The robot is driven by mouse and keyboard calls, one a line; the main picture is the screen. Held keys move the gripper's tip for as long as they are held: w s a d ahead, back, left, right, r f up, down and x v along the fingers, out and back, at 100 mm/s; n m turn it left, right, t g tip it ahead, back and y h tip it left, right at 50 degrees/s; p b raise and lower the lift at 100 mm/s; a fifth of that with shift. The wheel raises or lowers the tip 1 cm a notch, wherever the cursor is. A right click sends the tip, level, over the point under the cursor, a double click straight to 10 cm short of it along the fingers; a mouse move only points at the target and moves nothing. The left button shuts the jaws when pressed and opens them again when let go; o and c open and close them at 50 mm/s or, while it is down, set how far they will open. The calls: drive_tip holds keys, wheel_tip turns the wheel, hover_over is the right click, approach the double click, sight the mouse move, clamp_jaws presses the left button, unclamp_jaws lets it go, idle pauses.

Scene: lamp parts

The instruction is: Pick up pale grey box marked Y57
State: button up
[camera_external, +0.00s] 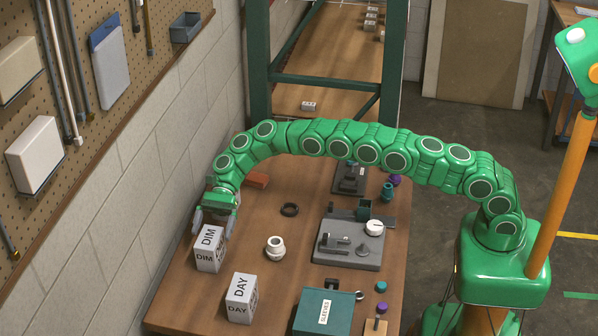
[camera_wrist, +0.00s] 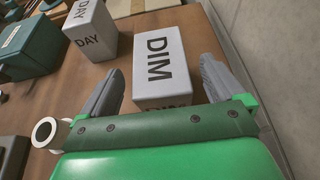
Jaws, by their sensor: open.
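No marking Y57 can be read in either view. A pale grey box marked DIM (camera_external: 209,249) stands upright on the left of the brown table; it also shows in the wrist view (camera_wrist: 163,65). My gripper (camera_external: 214,219) is open at the back of this box; in the wrist view its two grey fingers (camera_wrist: 160,72) lie either side of the box, with gaps visible. A second pale grey box, marked DAY (camera_external: 241,298), stands nearer the table's front; it shows at the upper left of the wrist view (camera_wrist: 92,32).
A white ring-shaped part (camera_external: 275,248) and a black ring (camera_external: 290,209) lie right of the DIM box. A grey fixture (camera_external: 348,255) and a green SLEEVES box (camera_external: 324,312) occupy the right side. A block wall (camera_external: 165,180) runs close on the left.

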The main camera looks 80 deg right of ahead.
sight(206, 256)
drive_tip(key=shift+x, duration=1.95)
drive_tip(key=shift+r, duration=0.1)
drive_tip(key=c, duration=1.1)
drive_tip(key=shift+r, duration=0.1)
drive_tip(key=shift+c, duration=0.2)
